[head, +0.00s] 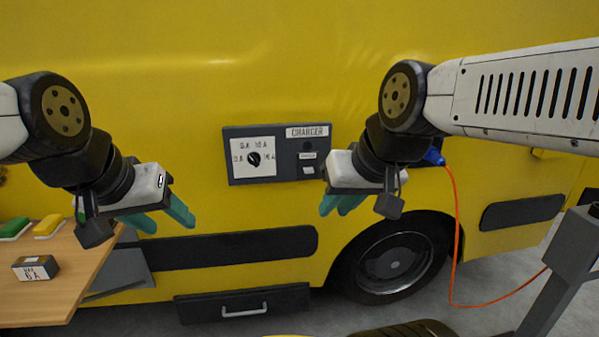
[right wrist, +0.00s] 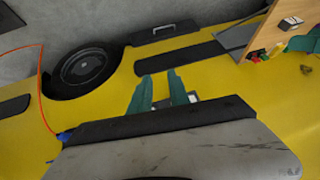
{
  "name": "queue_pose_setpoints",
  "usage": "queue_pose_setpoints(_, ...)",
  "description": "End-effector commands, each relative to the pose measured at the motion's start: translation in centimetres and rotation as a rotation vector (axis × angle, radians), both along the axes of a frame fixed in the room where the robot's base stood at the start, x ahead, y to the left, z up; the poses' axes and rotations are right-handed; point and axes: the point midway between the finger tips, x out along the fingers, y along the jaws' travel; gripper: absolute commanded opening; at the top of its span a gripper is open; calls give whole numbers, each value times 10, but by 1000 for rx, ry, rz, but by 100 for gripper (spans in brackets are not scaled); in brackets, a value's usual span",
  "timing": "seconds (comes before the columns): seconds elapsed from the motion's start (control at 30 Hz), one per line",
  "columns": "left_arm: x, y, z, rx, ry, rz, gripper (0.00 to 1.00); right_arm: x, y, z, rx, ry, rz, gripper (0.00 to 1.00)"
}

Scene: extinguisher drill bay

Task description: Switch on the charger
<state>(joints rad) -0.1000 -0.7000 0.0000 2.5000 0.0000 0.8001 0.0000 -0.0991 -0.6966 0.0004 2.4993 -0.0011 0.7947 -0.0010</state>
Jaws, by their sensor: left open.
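The charger panel (head: 287,181) is a dark box on the yellow vehicle side, labelled CHARGER. It has a white dial plate with a black knob (head: 254,159), and a small light-coloured rocker or button (head: 308,170) at its lower right. My right gripper (head: 341,207) is just right of and below the panel, and its wrist covers the panel's right edge. Its teal fingers also show in the right wrist view (right wrist: 160,78), apart with nothing between them. My left gripper (head: 166,218) is open and empty, left of and below the panel.
A blue plug (head: 434,157) with an orange cable (head: 454,230) is at the vehicle, behind my right arm. A wooden table (head: 70,285) at left holds a small dark box (head: 35,268), a green block (head: 14,228) and a yellow block (head: 48,226). A wheel (head: 394,264) is below right.

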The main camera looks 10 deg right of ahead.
Motion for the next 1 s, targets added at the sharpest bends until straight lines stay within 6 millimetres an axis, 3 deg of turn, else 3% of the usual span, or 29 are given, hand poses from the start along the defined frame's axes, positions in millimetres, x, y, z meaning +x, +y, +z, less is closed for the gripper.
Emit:
queue_pose_setpoints(0.03,0,0,0,0,0,0,53,4,-1,0,-5,-5,0,11)
queue_pose_setpoints(0.1,0,0,0,0,0,0,53,16,-2,0,-16,-21,0,0)
queue_pose_setpoints(0.17,0,0,0,0,0,0,53,32,-4,0,-33,-44,1,0)
queue_pose_setpoints(0.57,0,0,0,0,0,0,53,197,-16,-16,-190,-323,81,0)
queue_pose_setpoints(0.8,0,0,0,0,0,0,53,282,-13,-44,-234,-508,156,0)
queue_pose_setpoints(1.0,0,0,0,0,0,0,53,336,-7,-76,-234,-668,204,0)
